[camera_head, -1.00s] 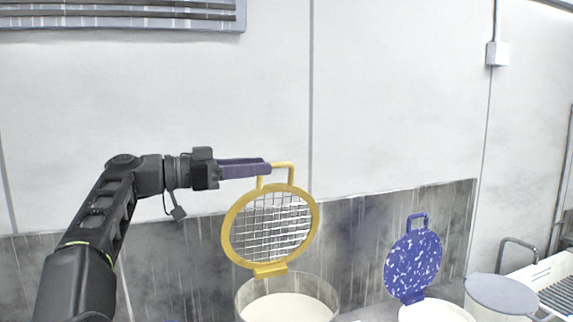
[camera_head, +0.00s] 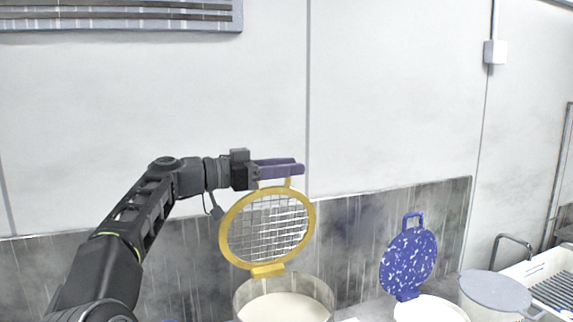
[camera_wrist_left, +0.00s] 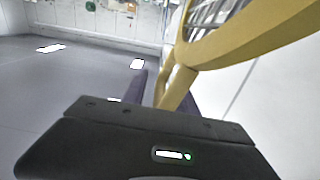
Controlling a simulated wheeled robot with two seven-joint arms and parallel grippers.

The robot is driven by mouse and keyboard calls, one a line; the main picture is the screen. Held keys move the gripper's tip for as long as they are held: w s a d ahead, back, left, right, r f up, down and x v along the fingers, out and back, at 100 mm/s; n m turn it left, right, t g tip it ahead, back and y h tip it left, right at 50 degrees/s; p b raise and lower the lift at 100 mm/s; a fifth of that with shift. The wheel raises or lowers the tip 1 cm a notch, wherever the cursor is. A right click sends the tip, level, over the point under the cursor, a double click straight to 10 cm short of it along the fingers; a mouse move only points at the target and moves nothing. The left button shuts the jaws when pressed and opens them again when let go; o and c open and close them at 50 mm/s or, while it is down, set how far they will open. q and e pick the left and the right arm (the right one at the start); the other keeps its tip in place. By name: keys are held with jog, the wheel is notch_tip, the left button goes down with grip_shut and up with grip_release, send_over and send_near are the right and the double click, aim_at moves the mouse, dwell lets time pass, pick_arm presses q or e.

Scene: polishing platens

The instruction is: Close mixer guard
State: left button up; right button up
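The mixer guard (camera_head: 228,226) is a round yellow ring with a wire grid and a handle on top. It stands raised, nearly upright, on a hinge at the back of a clear-walled bowl (camera_head: 240,296) with pale contents. My left gripper (camera_head: 302,168) is at the handle, with its dark purple fingers reaching right across it and hiding its top. In the left wrist view the yellow handle (camera_wrist_left: 178,88) lies between the fingers, which stand apart. Contact with the handle is not clear. My right gripper is not in view.
A blue speckled round lid (camera_head: 408,262) stands raised on a white-topped vessel (camera_head: 430,310) to the right. Beyond it are a grey-lidded container (camera_head: 495,290) and a white rack (camera_head: 550,290). A stained grey back panel (camera_head: 345,235) runs behind the bowl.

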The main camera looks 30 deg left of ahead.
pick_arm(q)
jog(key=shift+c, duration=0.5)
grip_shut()
dwell(0.8)
